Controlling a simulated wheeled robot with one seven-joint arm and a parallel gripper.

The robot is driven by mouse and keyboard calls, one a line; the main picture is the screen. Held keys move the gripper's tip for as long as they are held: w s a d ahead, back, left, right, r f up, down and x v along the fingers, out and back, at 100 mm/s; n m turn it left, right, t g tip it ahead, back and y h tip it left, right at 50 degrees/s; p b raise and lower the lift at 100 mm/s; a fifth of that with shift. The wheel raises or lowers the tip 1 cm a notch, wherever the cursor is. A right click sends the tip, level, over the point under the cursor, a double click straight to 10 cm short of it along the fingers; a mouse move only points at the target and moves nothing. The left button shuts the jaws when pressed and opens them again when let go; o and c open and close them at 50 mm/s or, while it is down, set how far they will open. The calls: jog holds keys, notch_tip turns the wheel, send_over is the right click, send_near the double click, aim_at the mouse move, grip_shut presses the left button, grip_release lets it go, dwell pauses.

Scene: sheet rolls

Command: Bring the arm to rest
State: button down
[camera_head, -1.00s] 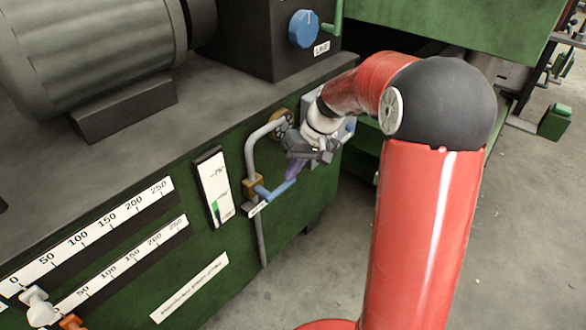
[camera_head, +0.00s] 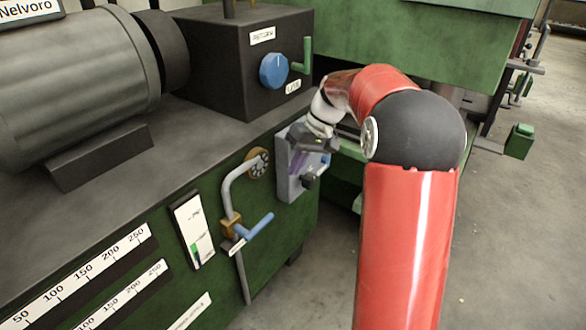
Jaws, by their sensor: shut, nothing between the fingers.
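My red arm rises at the right and bends at a black elbow toward the green machine (camera_head: 215,285). My gripper (camera_head: 301,163) is at the end of a white wrist, in front of a grey panel (camera_head: 285,185) on the machine's side. Its fingers are small and partly dark here, and they look closed with nothing held. I cannot tell whether they touch the panel. The blue-handled valve (camera_head: 253,228) on the bent grey pipe stands apart, to the lower left of the gripper.
A black box with a blue knob (camera_head: 273,71) and a green lever (camera_head: 305,58) sits on the machine, close above the gripper. A large grey motor (camera_head: 75,85) stands at left. Green structure lies behind the arm. Concrete floor (camera_head: 510,240) is open at right.

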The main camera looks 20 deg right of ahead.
jog(key=s+a+r+m+t+h, duration=0.1)
jog(key=s+a+r+h, duration=0.15)
jog(key=s, duration=0.45)
jog(key=s+a+r+t+h, duration=0.1)
jog(key=s+a+r, duration=0.15)
jog(key=s, duration=0.45)
jog(key=s+f+m+t+h, duration=0.1)
jog(key=s+t, duration=0.2)
jog(key=s, duration=1.1)
jog(key=shift+f+h, duration=0.35)
jog(key=shift+f, duration=0.05)
